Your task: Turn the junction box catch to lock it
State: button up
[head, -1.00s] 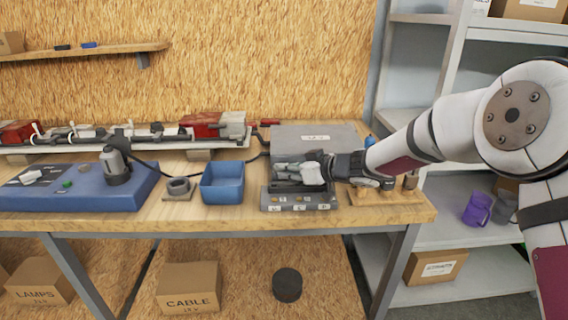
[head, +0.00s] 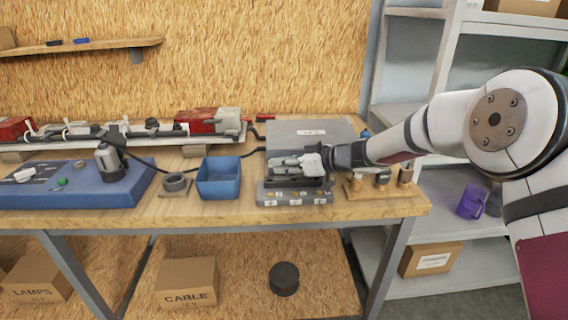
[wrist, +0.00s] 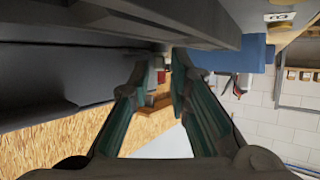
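The junction box appears to be the grey box (head: 335,131) with a small white label, at the right of the bench. Its catch cannot be made out in either view. My gripper (head: 280,163) points left along the box's front side, above a small grey tray with labels (head: 295,199). In the wrist view, my gripper's fingers (wrist: 160,82) stand apart with a gap between the tips. Small dark and reddish shapes show in that gap, and I cannot tell whether they are near. A dark grey surface fills the upper part of the wrist view.
A blue bin (head: 219,182) and a dark ring on a small plate (head: 175,184) stand left of the tray. A wooden block with pegs (head: 385,188) sits at the bench's right end, below my arm. A blue panel (head: 78,185) lies further left.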

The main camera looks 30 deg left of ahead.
jog(key=v, duration=1.2)
jog(key=shift+a+r, duration=0.1)
jog(key=shift+c, duration=0.4)
